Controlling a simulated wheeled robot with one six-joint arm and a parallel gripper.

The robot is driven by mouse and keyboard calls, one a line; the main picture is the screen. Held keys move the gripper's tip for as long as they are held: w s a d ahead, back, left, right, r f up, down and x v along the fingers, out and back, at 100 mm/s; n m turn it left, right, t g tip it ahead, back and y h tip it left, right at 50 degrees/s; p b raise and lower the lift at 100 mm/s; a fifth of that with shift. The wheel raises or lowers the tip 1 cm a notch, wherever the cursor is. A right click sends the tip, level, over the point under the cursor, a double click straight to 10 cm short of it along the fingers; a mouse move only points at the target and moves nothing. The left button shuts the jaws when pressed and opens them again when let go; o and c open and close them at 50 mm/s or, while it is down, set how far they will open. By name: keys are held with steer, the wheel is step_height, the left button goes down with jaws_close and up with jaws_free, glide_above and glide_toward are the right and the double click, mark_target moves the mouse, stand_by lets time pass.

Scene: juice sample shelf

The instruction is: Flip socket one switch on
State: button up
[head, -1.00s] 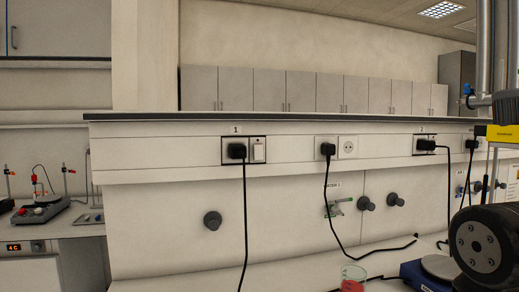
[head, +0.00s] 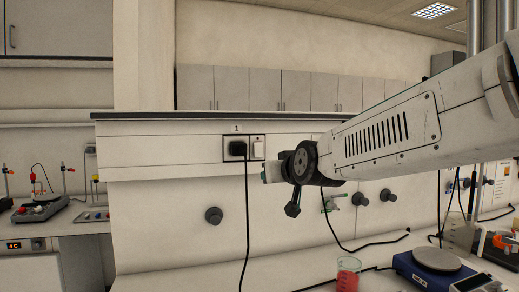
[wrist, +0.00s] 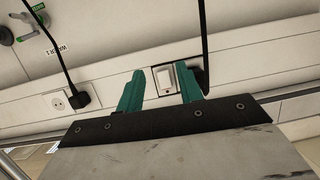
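Socket one (head: 228,155) is a black-framed panel on the bench wall, under the label "1". A black plug (head: 237,149) fills its left half, and a white rocker switch (head: 258,150) is on its right. In the wrist view, the switch (wrist: 164,78) shows between the teal fingers of my gripper (wrist: 160,71). The gripper is open and empty. The right finger partly covers the plug. I cannot tell whether the fingers touch the panel. In the head view my arm comes in from the right, its end just below and right of the switch, the fingers mostly hidden.
A black cable (head: 246,215) hangs from the plug beside the gripper. Round grey knobs (head: 213,215) stick out below. A beaker with red liquid (head: 347,274) and a blue scale (head: 437,272) stand on the bench. Another white socket (wrist: 58,103) shows in the wrist view.

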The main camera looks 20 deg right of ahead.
mark_target(259, 147)
steer(key=w+r+t, duration=0.1)
steer(key=w, duration=0.3)
steer(key=w+r+t, duration=0.1)
steer(key=w+r, duration=0.1)
steer(key=w, duration=0.3)
steer(key=w+r+t, duration=0.1)
steer(key=w+r, duration=0.1)
steer(key=w, duration=0.2)
steer(key=shift+w+d+r+m+h, duration=0.1)
steer(key=shift+w+r+m+h, duration=0.1)
steer(key=shift+w+m+h, duration=0.15)
steer(key=shift+s, duration=0.1)
